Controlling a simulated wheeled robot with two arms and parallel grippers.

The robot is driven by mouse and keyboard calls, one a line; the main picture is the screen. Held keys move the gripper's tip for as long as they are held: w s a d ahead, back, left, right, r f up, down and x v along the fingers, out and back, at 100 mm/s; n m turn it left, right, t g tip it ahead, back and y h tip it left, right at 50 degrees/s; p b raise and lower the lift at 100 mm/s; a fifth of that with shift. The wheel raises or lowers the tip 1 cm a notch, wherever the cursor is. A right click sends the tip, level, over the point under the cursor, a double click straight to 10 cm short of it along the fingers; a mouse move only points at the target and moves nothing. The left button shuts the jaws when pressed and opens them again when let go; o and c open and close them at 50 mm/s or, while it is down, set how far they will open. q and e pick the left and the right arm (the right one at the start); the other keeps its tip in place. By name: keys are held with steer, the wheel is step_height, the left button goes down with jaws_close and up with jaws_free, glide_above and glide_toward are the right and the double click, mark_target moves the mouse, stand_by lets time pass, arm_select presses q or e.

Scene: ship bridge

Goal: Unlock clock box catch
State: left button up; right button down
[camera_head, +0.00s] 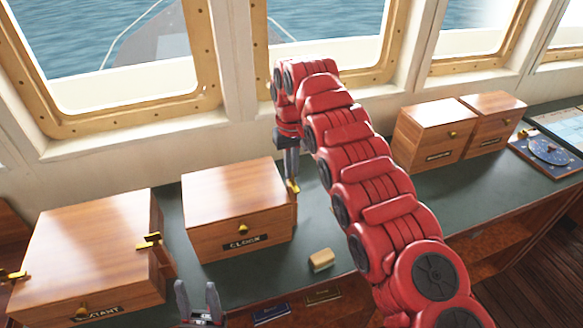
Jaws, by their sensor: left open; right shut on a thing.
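The wooden clock box (222,190) stands shut on the green counter, with a dark "CLOCK" plate (242,242) and a brass knob on its front. A brass catch (293,187) shows at its right side, near the back. My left gripper (198,292) is open and empty at the bottom edge, in front of the clock box, fingers pointing up.
A sextant box (90,245) with brass catches stands close on the left. Two smaller wooden boxes (432,130) stand further right, by a blue instrument (548,150). A small tan block (321,260) lies right of the clock box. My red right arm covers the counter's middle.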

steer(key=c, duration=1)
jaws_free()
steer(key=shift+r, duration=0.35)
step_height(320, 180, up, 4)
steer(key=p, duration=0.2)
steer(key=shift+a+r+p, duration=0.1)
steer(key=shift+r+p, duration=0.15)
steer(key=shift+p, duration=0.15)
step_height(320, 180, up, 12)
steer(key=p, duration=1.2)
steer(key=shift+r, duration=0.15)
